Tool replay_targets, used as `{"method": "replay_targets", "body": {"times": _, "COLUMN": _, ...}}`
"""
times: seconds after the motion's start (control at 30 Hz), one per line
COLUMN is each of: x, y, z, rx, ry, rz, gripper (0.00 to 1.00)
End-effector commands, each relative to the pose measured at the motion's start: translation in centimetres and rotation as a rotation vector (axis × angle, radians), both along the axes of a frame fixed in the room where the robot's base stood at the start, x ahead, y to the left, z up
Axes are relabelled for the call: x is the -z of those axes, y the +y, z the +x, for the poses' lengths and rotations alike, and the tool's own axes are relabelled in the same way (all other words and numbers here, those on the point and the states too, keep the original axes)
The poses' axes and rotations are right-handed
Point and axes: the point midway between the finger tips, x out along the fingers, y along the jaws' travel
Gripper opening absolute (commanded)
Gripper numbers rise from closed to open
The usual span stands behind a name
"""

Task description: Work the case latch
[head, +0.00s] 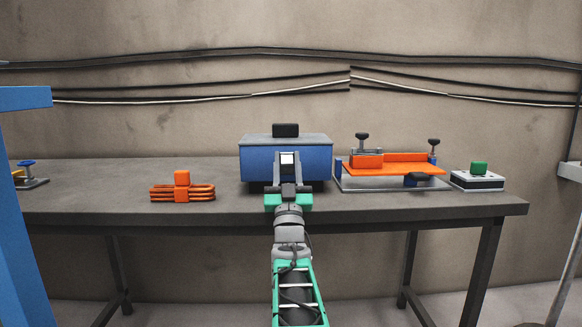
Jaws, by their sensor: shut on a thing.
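A blue case (257,160) with a grey lid and a black handle (286,130) on top stands on the workbench, in the middle of the head view. A small pale latch (287,158) shows at the middle of its front face. My gripper (287,168) is at that front face, with its fingers on either side of the latch. It is shut on the latch. The gripper covers the lower middle of the case's front, so contact details there are hidden.
On the grey workbench (100,205), orange coiled tubing (182,192) lies left of the case. An orange fixture with clamps (398,166) stands close on the right, beside a white box with a green button (478,178). The bench between coil and case is clear.

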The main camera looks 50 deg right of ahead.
Motion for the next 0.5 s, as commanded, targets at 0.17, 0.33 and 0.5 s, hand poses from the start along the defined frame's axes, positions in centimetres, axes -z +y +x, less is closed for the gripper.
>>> {"method": "replay_targets", "body": {"times": 0.17, "x": 0.06, "y": -0.08, "z": -0.04, "rx": -0.004, "ry": -0.001, "rz": 0.003, "gripper": 0.0}}
{"method": "replay_targets", "body": {"times": 0.33, "x": 0.05, "y": -0.22, "z": -0.16, "rx": -0.001, "ry": -0.001, "rz": 0.003, "gripper": 0.44}}
{"method": "replay_targets", "body": {"times": 0.5, "x": 0.02, "y": -0.33, "z": -0.27, "rx": 0.002, "ry": -0.001, "rz": 0.002, "gripper": 0.56}}
